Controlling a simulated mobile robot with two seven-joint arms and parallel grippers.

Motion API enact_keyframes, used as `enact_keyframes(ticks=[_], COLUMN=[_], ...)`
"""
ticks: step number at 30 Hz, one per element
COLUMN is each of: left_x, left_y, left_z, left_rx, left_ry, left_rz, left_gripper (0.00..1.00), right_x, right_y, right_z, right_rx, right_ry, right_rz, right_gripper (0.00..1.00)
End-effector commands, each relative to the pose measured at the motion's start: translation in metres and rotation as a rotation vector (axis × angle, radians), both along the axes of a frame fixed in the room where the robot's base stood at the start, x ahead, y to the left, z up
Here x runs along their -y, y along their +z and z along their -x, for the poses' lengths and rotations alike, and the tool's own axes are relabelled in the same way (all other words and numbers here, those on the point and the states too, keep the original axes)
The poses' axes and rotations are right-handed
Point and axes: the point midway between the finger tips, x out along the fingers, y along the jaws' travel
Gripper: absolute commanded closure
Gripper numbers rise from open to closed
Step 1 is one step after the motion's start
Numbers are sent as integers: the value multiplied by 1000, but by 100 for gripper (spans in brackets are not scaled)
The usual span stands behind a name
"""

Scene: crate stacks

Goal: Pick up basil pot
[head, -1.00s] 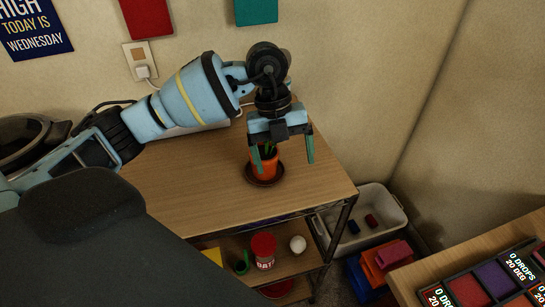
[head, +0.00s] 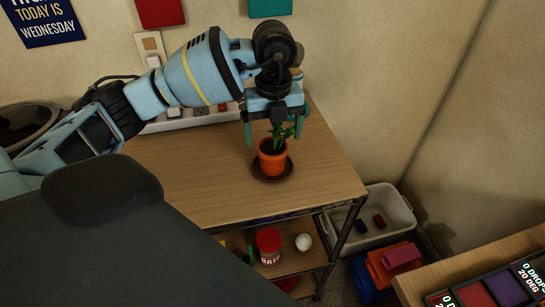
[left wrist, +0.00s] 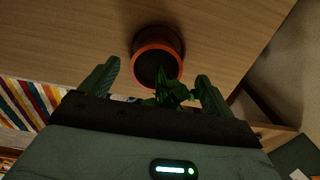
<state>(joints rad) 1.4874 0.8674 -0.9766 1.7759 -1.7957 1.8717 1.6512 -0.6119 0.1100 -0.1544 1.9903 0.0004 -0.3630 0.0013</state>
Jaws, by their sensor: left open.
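The basil pot (head: 272,160) is an orange pot with a green plant, upright on a dark saucer (head: 271,178) on the wooden table top. My left gripper (head: 274,133) is open, with its green fingers pointing down on either side of the leaves, above the pot's rim. In the left wrist view the pot (left wrist: 158,48) shows beyond my open fingers (left wrist: 158,72), with leaves between them. The fingers do not grip the pot. My right gripper is not in view.
A power strip (head: 190,115) lies at the table's back. A lower shelf holds a red-lidded jar (head: 268,246) and a white ball (head: 303,242). A pale bin (head: 400,212) stands right of the table. The table top around the pot is mostly clear.

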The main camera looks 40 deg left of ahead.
Motion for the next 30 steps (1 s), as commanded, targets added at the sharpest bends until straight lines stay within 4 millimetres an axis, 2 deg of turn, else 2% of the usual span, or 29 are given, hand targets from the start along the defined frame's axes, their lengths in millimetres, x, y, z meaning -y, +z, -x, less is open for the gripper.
enact_keyframes(ticks=[9,19,30], left_x=[2,2,2], left_y=[-41,-46,-46], left_z=[8,7,7], left_rx=[-3,0,-1], left_ry=[1,0,0], left_rz=[-1,0,1], left_gripper=[11,13,61], right_x=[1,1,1], right_y=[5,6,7], right_z=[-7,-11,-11], right_rx=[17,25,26], right_ry=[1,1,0], right_rz=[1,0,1], right_gripper=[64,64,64])
